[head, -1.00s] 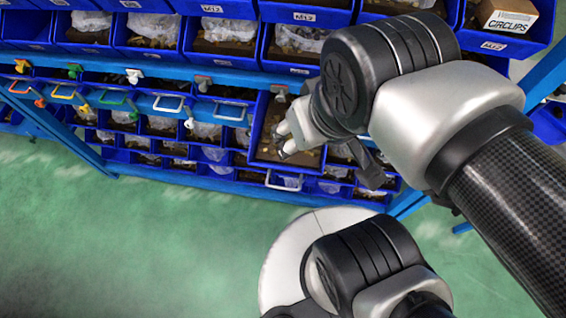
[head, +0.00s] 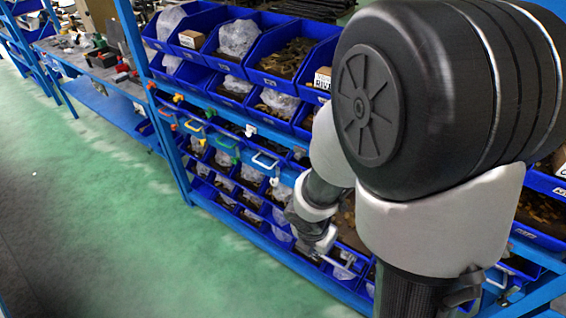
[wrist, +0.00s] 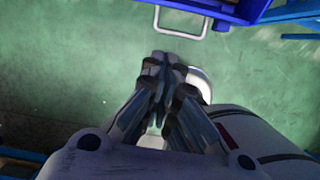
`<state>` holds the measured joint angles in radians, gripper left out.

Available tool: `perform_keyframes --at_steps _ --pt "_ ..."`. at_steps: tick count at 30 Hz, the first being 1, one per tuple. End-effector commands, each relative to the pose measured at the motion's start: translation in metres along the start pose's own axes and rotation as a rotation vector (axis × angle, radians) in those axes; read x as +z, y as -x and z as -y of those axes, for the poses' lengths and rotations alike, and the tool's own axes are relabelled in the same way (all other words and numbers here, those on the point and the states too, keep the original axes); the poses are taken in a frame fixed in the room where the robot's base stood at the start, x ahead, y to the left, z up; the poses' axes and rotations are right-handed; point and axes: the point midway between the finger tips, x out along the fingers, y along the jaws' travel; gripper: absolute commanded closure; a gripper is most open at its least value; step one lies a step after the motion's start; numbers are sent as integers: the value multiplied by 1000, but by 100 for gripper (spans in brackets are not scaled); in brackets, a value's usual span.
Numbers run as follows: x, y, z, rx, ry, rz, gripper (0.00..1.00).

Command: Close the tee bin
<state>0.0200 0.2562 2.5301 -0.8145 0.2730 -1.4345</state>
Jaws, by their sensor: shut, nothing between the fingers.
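The pulled-out blue bin, which I take as the tee bin, shows in the head view by its brown contents (head: 347,222); my arm hides much of it. Its pale U-shaped handle (head: 338,263) is at its front, and a pale handle also shows at the top of the wrist view (wrist: 181,36), below a blue bin edge (wrist: 222,12). My gripper (head: 326,240) is close by the handle in the head view. In the wrist view my gripper (wrist: 165,62) is shut and empty, with fingertips apart from the handle and green floor behind. No label is readable.
Blue racks hold rows of bins (head: 280,60) with bagged parts. A workbench (head: 100,70) stands at the far left. The green floor (head: 120,220) in front is clear.

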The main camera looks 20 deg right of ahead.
Motion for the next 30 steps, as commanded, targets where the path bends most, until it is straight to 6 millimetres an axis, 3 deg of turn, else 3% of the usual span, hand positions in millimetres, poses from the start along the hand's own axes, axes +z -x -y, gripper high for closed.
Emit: perform_keyframes --at_steps 8,22,25,30 --pt "-4 -29 0 -2 43 -8 100" --pt "-4 -110 0 -2 40 -8 100" --pt "15 -99 0 -2 36 -7 100" --pt "32 -97 -1 -2 38 -8 100"
